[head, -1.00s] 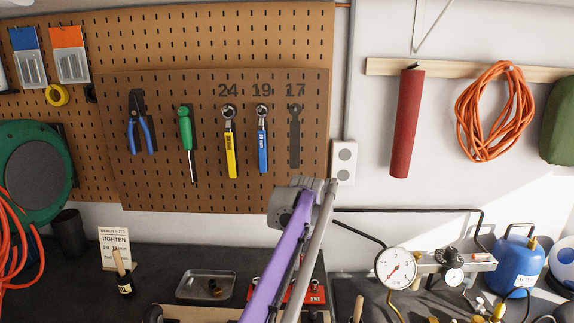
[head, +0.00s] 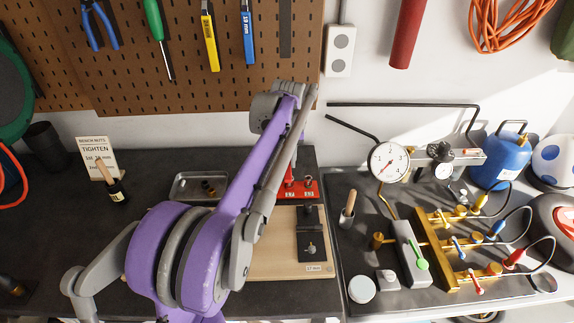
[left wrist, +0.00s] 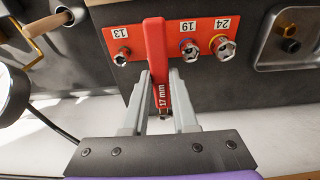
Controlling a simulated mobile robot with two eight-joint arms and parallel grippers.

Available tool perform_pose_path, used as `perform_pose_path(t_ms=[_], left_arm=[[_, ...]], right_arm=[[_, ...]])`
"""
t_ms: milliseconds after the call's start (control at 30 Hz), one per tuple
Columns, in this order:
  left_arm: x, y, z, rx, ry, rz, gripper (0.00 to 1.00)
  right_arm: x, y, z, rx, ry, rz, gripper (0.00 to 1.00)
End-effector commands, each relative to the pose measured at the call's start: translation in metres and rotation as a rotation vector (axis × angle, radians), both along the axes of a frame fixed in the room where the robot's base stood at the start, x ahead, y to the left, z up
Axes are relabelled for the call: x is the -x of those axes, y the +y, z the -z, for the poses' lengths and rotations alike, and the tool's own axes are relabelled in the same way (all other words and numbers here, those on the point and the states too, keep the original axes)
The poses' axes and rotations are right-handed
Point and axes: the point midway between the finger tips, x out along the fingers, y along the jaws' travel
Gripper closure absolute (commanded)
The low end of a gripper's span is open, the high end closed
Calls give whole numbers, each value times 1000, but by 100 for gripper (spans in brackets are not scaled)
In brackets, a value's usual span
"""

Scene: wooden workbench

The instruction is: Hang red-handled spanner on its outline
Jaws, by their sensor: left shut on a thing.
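The red-handled spanner, its handle (left wrist: 155,45) marked 17 mm, shows in the left wrist view. My left gripper (left wrist: 158,88) is shut on this handle, with a grey finger on each side. The handle overlaps the red socket rack behind it; I cannot tell whether they touch. In the head view my purple left arm largely hides the gripper and spanner. The dark 17 outline (head: 286,30) is on the pegboard, right of the blue spanner (head: 248,35), and its top is cut off. My right gripper is not in view.
The red rack (head: 309,187) stands on the bench below the pegboard. A metal tray (head: 183,190) is left of it. A gauge (head: 389,162) and brass valve fittings (head: 450,255) stand to the right. A yellow spanner (head: 209,40) hangs left of the blue one.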

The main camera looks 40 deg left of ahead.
Motion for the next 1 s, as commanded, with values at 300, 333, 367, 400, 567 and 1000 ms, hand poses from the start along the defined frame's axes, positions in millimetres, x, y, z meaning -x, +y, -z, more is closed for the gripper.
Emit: perform_pose_path(t_ms=[300,333,367,400,567,1000], left_arm=[[0,0,38,0,0,0,100],[0,0,40,0,0,0,100],[0,0,42,0,0,0,100],[0,0,43,0,0,0,100],[0,0,43,0,0,0,100],[0,0,56,0,1,1,100]], right_arm=[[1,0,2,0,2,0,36],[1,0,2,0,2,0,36],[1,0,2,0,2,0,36],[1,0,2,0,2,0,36],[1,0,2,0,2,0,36],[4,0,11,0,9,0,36]])
